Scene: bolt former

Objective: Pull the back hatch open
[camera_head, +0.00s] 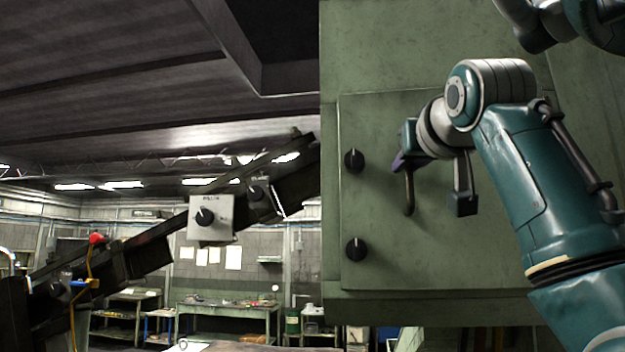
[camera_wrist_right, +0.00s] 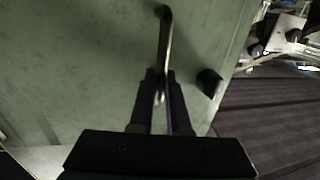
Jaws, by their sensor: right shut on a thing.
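The back hatch (camera_head: 440,262) is a green metal panel on the large green machine housing. It looks flush with the housing. Its bar handle (camera_head: 409,192) stands upright on the panel. My right gripper (camera_head: 402,162) is shut on the upper part of this handle, in front of the panel. In the right wrist view the two dark fingers (camera_wrist_right: 161,85) pinch the handle (camera_wrist_right: 166,35) from both sides, and part of the bar shows between them. My left gripper is not in view.
Two black knobs, an upper one (camera_head: 354,160) and a lower one (camera_head: 355,249), stick out at the hatch's left edge. A sloping dark conveyor (camera_head: 150,250) with a grey switch box (camera_head: 210,219) lies left. Workbenches (camera_head: 230,312) stand far behind.

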